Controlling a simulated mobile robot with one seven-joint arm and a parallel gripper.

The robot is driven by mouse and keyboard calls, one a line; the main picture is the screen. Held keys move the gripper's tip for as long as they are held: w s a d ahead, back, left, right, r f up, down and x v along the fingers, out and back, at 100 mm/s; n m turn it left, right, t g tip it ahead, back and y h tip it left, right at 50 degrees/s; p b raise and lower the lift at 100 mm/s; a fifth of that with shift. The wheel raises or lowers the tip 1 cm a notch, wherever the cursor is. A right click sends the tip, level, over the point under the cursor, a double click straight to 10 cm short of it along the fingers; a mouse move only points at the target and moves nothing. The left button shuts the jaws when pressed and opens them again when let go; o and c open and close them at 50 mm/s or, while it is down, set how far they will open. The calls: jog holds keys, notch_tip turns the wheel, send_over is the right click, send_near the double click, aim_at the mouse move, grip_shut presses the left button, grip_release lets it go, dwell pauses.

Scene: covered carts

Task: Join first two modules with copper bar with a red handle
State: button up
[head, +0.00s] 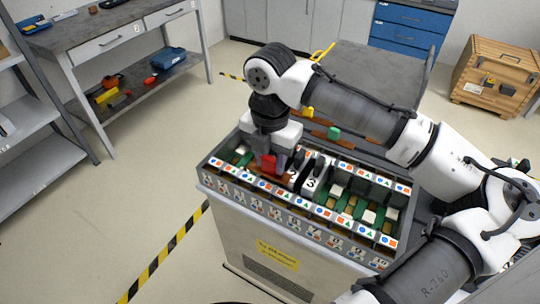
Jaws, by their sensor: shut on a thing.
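My gripper (272,158) points down over the left part of the open cart (262,220). It is shut on the red handle (268,165) of the copper bar. The bar itself is mostly hidden by the gripper and the modules, so I cannot tell whether it touches them. Dark modules with white numbers stand in the slots just right of the handle. Module 3 (311,183) is readable, and module 2 (293,178) is partly covered. Module 1 is not clearly visible behind the gripper and handle.
Slots on the right of the cart hold no dark modules and show green boards (368,216). A green handle (334,133) and a yellow handle (308,113) lie behind the cart. A grey covered cart (375,70) stands further back. A workbench (110,42) is at left.

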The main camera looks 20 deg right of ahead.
jog(key=shift+f+b, duration=2.4)
jog(key=shift+f, duration=1.9)
jog(key=shift+f, duration=0.15)
jog(key=o, duration=1.1)
notch_tip(320, 180, up, 14)
jog(key=shift+f, duration=0.1)
